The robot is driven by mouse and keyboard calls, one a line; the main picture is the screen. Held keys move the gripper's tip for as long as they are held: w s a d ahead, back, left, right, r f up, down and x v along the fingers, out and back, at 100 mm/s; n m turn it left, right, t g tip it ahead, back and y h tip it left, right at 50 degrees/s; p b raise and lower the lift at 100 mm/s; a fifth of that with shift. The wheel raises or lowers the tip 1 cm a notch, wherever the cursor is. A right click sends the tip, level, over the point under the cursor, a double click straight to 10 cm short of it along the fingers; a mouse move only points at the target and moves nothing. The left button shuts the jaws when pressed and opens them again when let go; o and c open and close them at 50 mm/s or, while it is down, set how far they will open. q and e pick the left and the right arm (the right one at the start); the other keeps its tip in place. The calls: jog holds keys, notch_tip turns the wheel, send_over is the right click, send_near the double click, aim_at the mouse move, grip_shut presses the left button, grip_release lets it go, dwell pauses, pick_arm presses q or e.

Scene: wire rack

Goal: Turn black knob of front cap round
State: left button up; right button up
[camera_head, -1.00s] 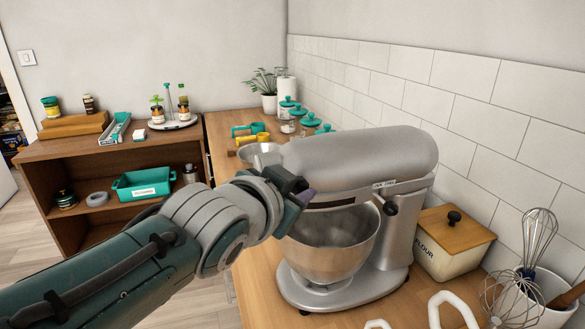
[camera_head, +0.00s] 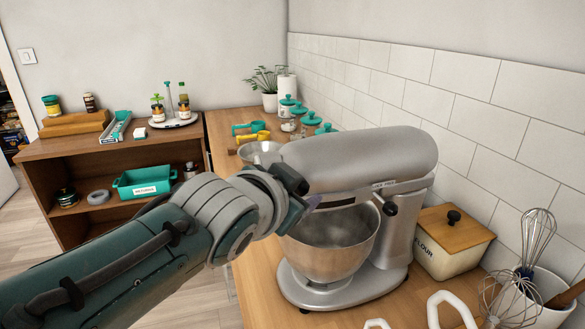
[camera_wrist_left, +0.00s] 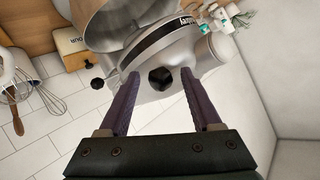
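The grey stand mixer (camera_head: 360,155) stands on the wooden counter with its steel bowl (camera_head: 332,243) under the head. In the left wrist view, the round black knob (camera_wrist_left: 161,79) sits on the front end of the mixer head. My left gripper (camera_wrist_left: 158,77) is open, its two purple fingers pointing at the mixer, one to each side of the knob as seen there. A gap shows between each finger and the knob; I cannot tell the remaining depth. In the head view, my left gripper (camera_head: 308,203) is at the mixer's front end and hides the front knob. My right gripper is not in view.
A second black knob (camera_head: 389,208) is on the mixer's side. A flour box (camera_head: 452,243) and whisks (camera_head: 537,240) stand right of the mixer, by the tiled wall. A white curved shape (camera_head: 447,308) is at the bottom edge. Yellow and teal measuring cups (camera_head: 252,137) lie behind.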

pick_arm(q)
jog(key=p+v, duration=0.3)
jog(key=v, duration=0.7)
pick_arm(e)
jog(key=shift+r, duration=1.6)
pick_arm(q)
jog(key=shift+w, duration=0.1)
